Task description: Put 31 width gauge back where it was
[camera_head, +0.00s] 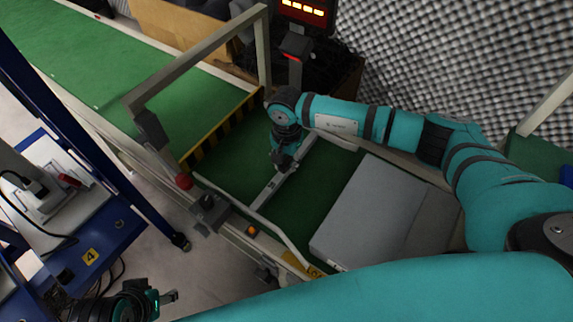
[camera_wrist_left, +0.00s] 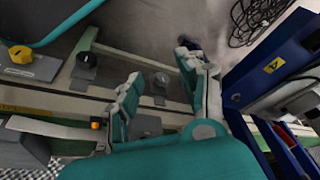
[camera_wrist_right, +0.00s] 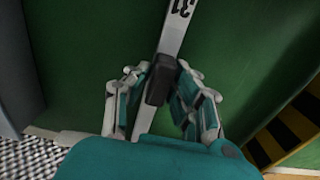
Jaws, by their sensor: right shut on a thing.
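The 31 width gauge (camera_wrist_right: 172,42) is a pale flat bar with a dark grip block and the number 31 on it. My right gripper (camera_wrist_right: 165,90) has its fingers on both sides of the dark block and is shut on it. In the head view the gauge (camera_head: 264,196) shows as a light strip over the green belt, under my right gripper (camera_head: 283,163). I cannot tell whether it touches the belt. My left gripper (camera_wrist_left: 160,66) is open and empty, away from the gauge; it also shows at the lower left of the head view (camera_head: 168,297).
A grey box (camera_head: 370,212) stands on the green belt right of the gauge. A metal frame (camera_head: 195,62) arches over the conveyor. A yellow-black striped edge (camera_head: 222,130) and a red button (camera_head: 184,181) lie left. A blue workstation (camera_head: 85,245) stands at far left.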

